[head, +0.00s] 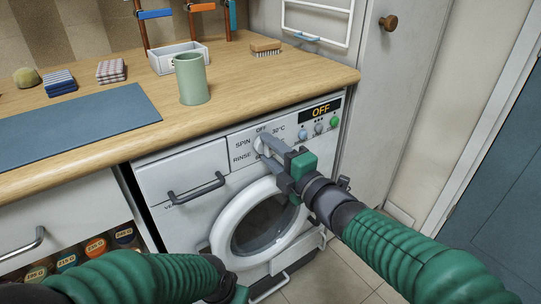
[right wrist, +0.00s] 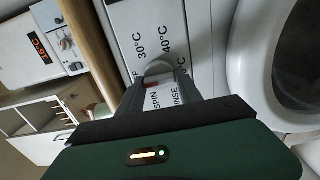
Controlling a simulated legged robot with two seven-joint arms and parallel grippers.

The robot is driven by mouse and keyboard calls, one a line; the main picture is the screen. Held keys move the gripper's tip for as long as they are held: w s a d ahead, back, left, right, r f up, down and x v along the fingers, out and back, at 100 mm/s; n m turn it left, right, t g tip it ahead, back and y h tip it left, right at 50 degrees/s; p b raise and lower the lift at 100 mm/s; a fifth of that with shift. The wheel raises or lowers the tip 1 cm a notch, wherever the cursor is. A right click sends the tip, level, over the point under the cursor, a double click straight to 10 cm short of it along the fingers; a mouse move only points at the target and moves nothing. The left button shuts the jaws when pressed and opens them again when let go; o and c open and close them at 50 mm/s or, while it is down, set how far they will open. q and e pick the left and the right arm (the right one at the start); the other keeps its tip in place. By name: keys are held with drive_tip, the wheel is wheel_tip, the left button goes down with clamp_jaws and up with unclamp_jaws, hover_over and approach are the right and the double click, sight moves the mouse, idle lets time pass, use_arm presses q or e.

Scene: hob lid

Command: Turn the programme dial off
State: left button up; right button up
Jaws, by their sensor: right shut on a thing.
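The white programme dial (head: 260,145) sits on the washing machine's front panel (head: 238,150), ringed by labels such as OFF, 30°C, SPIN and RINSE. The machine's display (head: 321,110) reads OFF in orange. My right gripper (head: 264,147) is shut on the dial and covers part of it, so I cannot tell where its pointer stands. In the right wrist view the dial (right wrist: 158,68) shows between the fingertips of my right gripper (right wrist: 154,84). My left gripper (head: 238,294) is at the bottom edge, mostly cut off; its fingers are hidden.
The round door (head: 224,238) lies below the panel, with a drawer handle (head: 196,188) to its left. The wooden worktop (head: 240,90) above holds a green cup (head: 191,80), a white box (head: 178,57) and a brush (head: 265,46). Floor at the right is clear.

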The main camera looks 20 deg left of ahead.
drive_tip(key=shift+s+a+f, duration=0.15)
drive_tip(key=shift+f, duration=0.25)
drive_tip(key=o, duration=1.4)
drive_tip(key=shift+r, duration=0.2)
drive_tip(key=shift+d+r, duration=0.1)
drive_tip(key=shift+d, duration=0.25)
drive_tip(key=p+v, duration=0.5)
drive_tip(key=v, duration=1.1)
drive_tip(key=shift+s+d, duration=0.1)
drive_tip(key=shift+s, duration=0.1)
